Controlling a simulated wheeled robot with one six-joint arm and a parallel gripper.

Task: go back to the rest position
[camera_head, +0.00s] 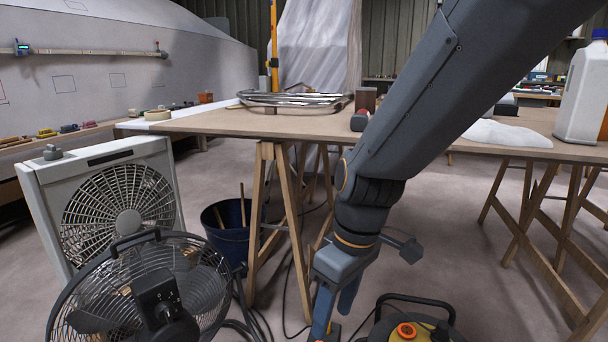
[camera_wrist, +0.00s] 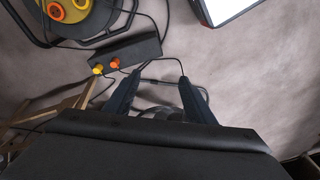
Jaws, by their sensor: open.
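My gripper (camera_head: 335,308) hangs low in front of the wooden worktable (camera_head: 225,122), pointing down toward the floor. Its two blue fingers are apart. In the wrist view my gripper (camera_wrist: 157,88) shows its two dark fingers spread, with nothing held between them. Cables and part of a dark round shape show on the floor below and between the fingers.
A black floor fan (camera_head: 150,290) and a grey box fan (camera_head: 118,205) stand at left. A dark blue bucket (camera_head: 228,230) is under the table. A cable reel (camera_head: 412,325) lies close to my gripper's right. In the wrist view a dark box (camera_wrist: 127,58) with plugs lies nearby.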

